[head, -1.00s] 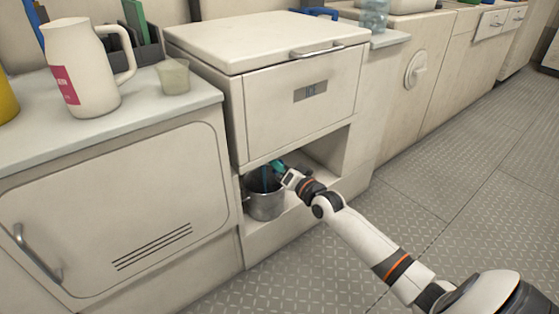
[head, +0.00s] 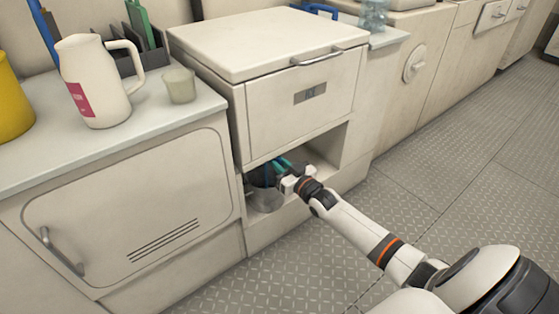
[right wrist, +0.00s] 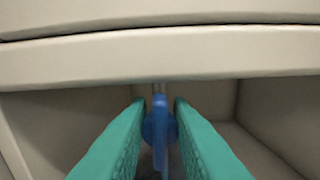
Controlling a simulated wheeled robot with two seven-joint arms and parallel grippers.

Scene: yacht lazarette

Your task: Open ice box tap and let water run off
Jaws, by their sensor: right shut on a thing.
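The white ice box (head: 275,125) has its lid closed, with an open recess under its front. A blue tap (right wrist: 158,126) hangs under the box's lower edge in the right wrist view. My right gripper (right wrist: 158,120) has its teal fingers on both sides of the tap and is shut on it. In the head view the right gripper (head: 284,174) reaches into the recess. A metal pot (head: 266,200) stands in the recess below the gripper, partly covered by it. I cannot tell whether water runs. My left gripper is not in view.
A white jug (head: 95,85), a small translucent cup (head: 180,86) and a yellow container (head: 12,105) stand on the left counter (head: 140,120). A louvred locker door (head: 130,210) is below. The floor (head: 460,180) at right is clear.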

